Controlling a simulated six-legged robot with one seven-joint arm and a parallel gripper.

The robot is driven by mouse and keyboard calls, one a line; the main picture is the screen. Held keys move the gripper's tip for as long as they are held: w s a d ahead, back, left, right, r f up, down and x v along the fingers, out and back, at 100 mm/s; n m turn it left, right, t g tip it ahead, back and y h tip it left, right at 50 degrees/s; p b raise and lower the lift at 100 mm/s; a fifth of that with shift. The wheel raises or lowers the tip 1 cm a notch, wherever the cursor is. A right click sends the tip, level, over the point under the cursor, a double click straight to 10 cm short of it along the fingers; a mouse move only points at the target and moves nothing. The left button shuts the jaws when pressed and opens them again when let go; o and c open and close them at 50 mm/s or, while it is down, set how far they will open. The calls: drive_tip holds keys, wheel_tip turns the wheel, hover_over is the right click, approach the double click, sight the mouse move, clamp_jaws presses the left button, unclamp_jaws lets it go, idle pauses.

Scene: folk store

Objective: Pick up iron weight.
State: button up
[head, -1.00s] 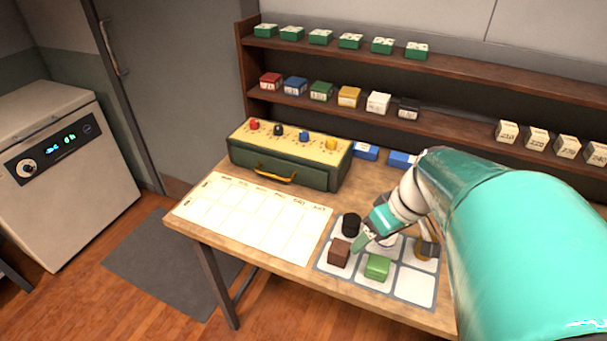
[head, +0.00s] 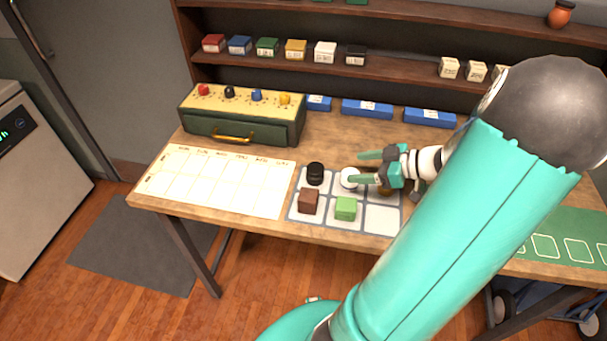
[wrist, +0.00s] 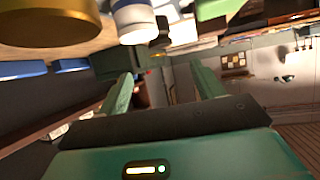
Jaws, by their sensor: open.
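On a grey gridded mat (head: 382,217) stand a black cylinder (head: 315,174), a brown block (head: 308,201), a green block (head: 345,208) and a white cylinder (head: 349,178). The black cylinder looks most like an iron weight, but I cannot be sure. My gripper (head: 364,167) is open and empty, its fingers pointing left toward the black cylinder and still apart from it. The white cylinder is by the lower fingertip; I cannot tell if they touch. A brass-coloured piece (head: 384,190) is partly hidden below the gripper. The wrist view shows the open fingers (wrist: 160,85).
A green box with coloured knobs (head: 245,115) stands at the back left of the table. A paper chart (head: 215,180) lies left of the mat. Blue boxes (head: 367,109) line the back below shelves. In the wrist view a white-and-blue cylinder (wrist: 133,20) and brass piece (wrist: 45,20) are close.

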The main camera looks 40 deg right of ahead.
sight(318, 169)
drive_tip(key=x, duration=1.4)
drive_tip(key=c, duration=1.3)
clamp_jaws()
drive_tip(key=shift+r, duration=0.1)
